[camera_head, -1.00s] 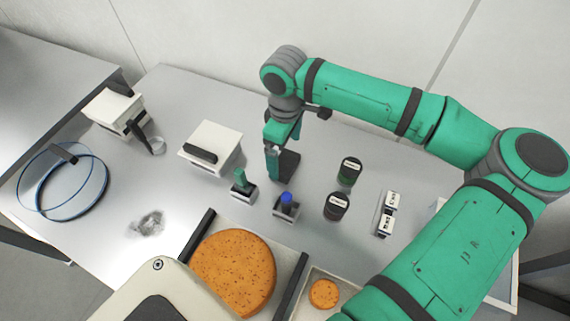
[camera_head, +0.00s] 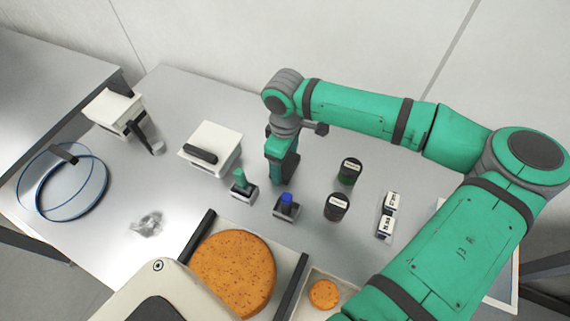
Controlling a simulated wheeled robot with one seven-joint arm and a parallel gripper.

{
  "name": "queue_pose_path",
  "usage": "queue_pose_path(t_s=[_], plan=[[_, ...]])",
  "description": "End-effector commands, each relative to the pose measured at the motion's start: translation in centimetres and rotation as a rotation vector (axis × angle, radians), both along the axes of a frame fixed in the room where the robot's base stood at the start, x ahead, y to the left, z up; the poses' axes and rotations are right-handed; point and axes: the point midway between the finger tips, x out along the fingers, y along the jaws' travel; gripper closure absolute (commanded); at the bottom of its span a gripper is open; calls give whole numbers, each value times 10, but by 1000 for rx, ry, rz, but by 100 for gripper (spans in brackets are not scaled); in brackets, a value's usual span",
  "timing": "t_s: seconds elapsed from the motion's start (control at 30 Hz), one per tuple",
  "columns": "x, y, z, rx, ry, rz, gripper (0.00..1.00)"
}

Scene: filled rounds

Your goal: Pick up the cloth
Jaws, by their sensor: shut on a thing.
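My gripper (camera_head: 281,178) points down over the back middle of the steel table, behind the two small bottles in stands. It is shut on a dark thing (camera_head: 291,167), which appears to be the cloth. The fingers hide most of it, so its shape and folds cannot be made out. I cannot tell whether it still touches the table.
Near the gripper are a green-topped bottle (camera_head: 240,182), a blue-topped bottle (camera_head: 287,204), two dark jars (camera_head: 349,171) (camera_head: 336,207) and a white box (camera_head: 211,147). A large orange round (camera_head: 234,272) lies in front.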

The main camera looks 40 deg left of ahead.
Motion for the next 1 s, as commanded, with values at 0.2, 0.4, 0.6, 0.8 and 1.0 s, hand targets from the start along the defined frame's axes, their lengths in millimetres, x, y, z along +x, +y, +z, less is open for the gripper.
queue_pose_path(t_s=[0.2, 0.4, 0.6, 0.8, 1.0], plan=[[0, 0, 3, 0, 0, 0, 48], [0, 1, 24, 3, -1, -1, 48], [-28, -7, 65, 3, 0, 3, 48], [-66, -19, 99, 2, -1, 5, 48], [-103, -29, 116, 2, -1, 4, 48]])
